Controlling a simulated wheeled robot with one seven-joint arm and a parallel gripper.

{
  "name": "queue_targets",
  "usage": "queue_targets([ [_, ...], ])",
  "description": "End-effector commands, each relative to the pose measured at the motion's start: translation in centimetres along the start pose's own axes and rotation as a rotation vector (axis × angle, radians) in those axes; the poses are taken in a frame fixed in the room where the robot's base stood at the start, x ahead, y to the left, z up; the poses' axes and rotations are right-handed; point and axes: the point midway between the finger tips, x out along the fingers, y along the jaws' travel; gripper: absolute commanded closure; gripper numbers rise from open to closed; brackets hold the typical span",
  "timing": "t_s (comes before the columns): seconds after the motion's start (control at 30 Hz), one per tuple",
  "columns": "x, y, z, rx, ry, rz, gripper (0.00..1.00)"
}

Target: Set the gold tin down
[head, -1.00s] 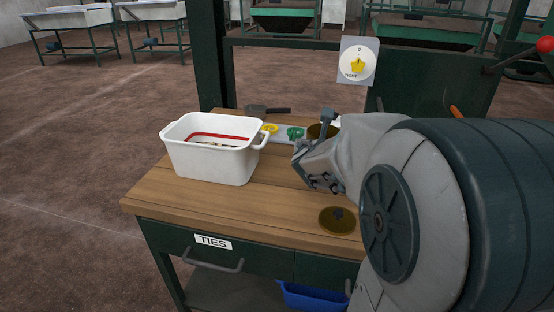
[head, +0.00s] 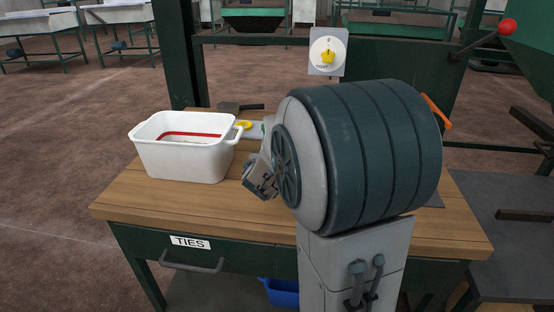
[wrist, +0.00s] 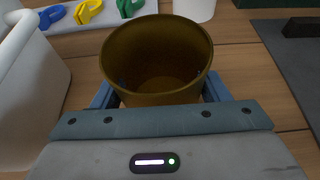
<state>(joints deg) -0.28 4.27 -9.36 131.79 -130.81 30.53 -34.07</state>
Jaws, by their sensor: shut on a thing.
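The gold tin (wrist: 155,65) is upright in the wrist view, with its open mouth toward the camera. Its inside looks empty. My gripper (wrist: 160,94) is shut on it, with a blue-grey finger on either side. In the head view my gripper (head: 261,178) is over the wooden bench (head: 150,200), right of the white tub. My arm hides the tin there. I cannot tell whether the tin's base touches the bench.
The white tub (head: 185,163) stands left of my gripper. Yellow (wrist: 88,11), blue and green clips lie on a pale strip behind the tin. A white container (wrist: 195,8) stands behind it and a dark mat (wrist: 300,60) lies right. Bare wood shows at the bench's front left.

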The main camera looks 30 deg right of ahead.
Motion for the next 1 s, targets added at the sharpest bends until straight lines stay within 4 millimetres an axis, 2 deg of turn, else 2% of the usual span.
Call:
queue_targets([
  [0.1, 0.2, 0.0, -0.3, 0.001, -0.002, 0.0, 0.7],
  [0.13, 0.2, 0.0, -0.4, 0.0, 0.0, 0.0, 0.29],
  [0.2, 0.1, 0.0, -0.3, 0.0, 0.0, 0.0, 0.1],
  [0.63, -0.3, 0.0, 0.3, 0.0, 0.0, 0.001, 0.1],
  [0.77, -2.4, 0.0, 0.3, 0.001, -0.001, 0.002, 0.1],
  [1.0, -7.5, 0.1, 0.4, 0.001, -0.001, 0.003, 0.1],
])
